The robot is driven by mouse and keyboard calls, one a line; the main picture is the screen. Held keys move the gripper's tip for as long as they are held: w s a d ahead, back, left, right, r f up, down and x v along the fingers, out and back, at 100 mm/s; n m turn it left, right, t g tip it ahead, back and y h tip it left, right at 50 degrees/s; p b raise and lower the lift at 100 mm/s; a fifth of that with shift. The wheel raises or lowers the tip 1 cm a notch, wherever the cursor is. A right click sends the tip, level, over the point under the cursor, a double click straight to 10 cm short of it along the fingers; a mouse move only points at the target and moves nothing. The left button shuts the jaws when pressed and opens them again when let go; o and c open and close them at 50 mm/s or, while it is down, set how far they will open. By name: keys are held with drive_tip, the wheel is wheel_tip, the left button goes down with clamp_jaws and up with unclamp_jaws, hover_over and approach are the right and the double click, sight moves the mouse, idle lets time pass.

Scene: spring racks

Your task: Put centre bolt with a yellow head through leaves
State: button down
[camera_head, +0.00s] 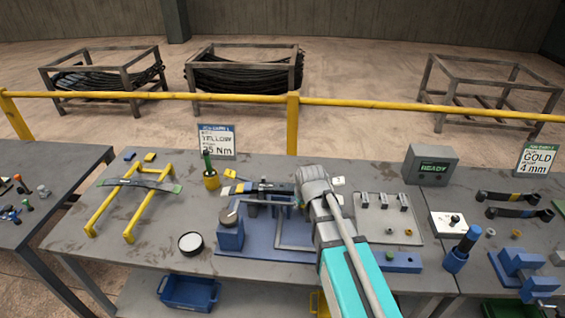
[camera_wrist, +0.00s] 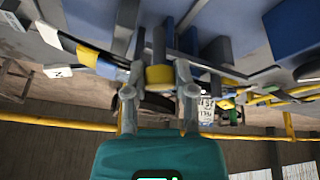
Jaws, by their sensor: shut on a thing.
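My gripper (camera_wrist: 159,82) is shut on the yellow head of the centre bolt (camera_wrist: 158,76) in the wrist view. The bolt's grey shank (camera_wrist: 159,44) points away from the jaws, beside the dark leaves and blue fixture posts. I cannot tell whether its tip is inside the leaves' hole. In the head view, the dark leaves (camera_head: 266,187) lie across the blue fixture (camera_head: 262,238). My wrist (camera_head: 314,182) is over the fixture's right end and hides the jaws and the bolt.
Left are yellow stands (camera_head: 107,212) bearing a leaf, a yellow-based green tool (camera_head: 210,179) and a round black-rimmed dish (camera_head: 190,243). A sign (camera_head: 216,141) reads yellow, 35 Nm. Right are a READY box (camera_head: 431,165), a grey tray (camera_head: 390,232) with clips, and a blue vise (camera_head: 520,268).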

drive_tip(key=shift+w+a+r, duration=0.15)
drive_tip(key=shift+w+r, duration=0.15)
drive_tip(key=w+a+r+n+y+p, duration=0.3)
drive_tip(key=w+a+r+p, duration=0.3)
drive_tip(key=w, duration=0.5)
drive_tip(key=shift+a+r+n, duration=0.5)
drive_tip(key=shift+a+r, duration=0.05)
drive_tip(key=shift+a, duration=0.05)
drive_tip(key=shift+f, duration=0.1)
drive_tip(key=shift+f+b, duration=2.35)
drive_tip(key=shift+f, duration=0.15)
drive_tip(key=shift+f+b, duration=1.1)
drive_tip(key=shift+c, duration=1.8)
unclamp_jaws()
